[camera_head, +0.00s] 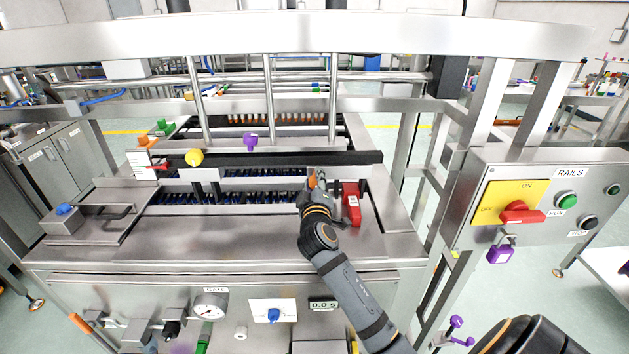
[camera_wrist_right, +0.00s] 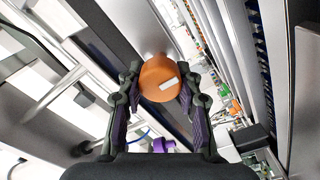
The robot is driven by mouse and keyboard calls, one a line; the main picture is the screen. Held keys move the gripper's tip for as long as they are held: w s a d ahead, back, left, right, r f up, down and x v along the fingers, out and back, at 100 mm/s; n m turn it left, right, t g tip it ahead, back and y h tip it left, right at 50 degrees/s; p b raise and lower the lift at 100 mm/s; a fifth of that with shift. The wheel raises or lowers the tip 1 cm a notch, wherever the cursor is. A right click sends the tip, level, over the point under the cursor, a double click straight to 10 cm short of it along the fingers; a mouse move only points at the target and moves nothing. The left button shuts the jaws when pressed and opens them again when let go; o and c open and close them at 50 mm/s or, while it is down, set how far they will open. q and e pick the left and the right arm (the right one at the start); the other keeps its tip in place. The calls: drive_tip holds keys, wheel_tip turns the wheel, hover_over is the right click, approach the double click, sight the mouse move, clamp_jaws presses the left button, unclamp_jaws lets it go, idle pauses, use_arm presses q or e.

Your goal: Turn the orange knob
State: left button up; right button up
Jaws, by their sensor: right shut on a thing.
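The orange knob (camera_wrist_right: 157,72) is a round cap with a white mark on its face. In the right wrist view it sits between the dark fingers of my right gripper (camera_wrist_right: 162,88), which is shut on it. In the head view a little of the orange knob (camera_head: 320,178) shows at the tip of my right gripper (camera_head: 312,186), near the right part of the black bar. The gripper hides most of it there. My left gripper is not in view.
A red handle (camera_head: 351,204) stands close to the right of my gripper. A control box with a red switch (camera_head: 521,212) is further right.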

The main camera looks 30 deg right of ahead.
sight(315, 184)
drive_tip(key=o, duration=1.2)
drive_tip(key=shift+c, duration=0.2)
drive_tip(key=v, duration=0.7)
drive_tip(key=shift+s, duration=0.25)
drive_tip(key=shift+a, duration=0.1)
